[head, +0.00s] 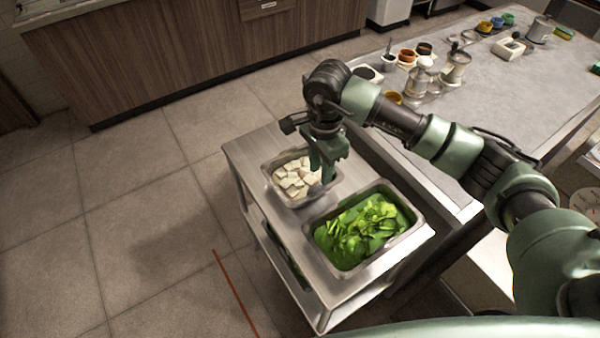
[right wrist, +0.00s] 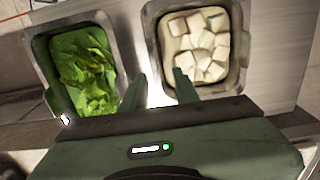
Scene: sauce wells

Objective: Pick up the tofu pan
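The tofu pan (head: 270,185) is a steel pan of white tofu cubes (head: 292,183) at the far left end of a steel cart. It also shows in the right wrist view (right wrist: 150,52). My right gripper (head: 327,172) points down at the pan's right side, fingers apart. In the right wrist view, one finger (right wrist: 184,86) overlaps the tofu pan's inside and the other (right wrist: 133,92) lies over the strip between the two pans. The gap between them looks empty; contact with the rim cannot be told. My left gripper is out of view.
A pan of green leaves (head: 362,228) stands beside the tofu pan on the cart (head: 325,290). A counter (head: 500,80) with sauce cups and metal jars is to the right. Wooden cabinets (head: 190,45) stand behind. The floor to the left is clear.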

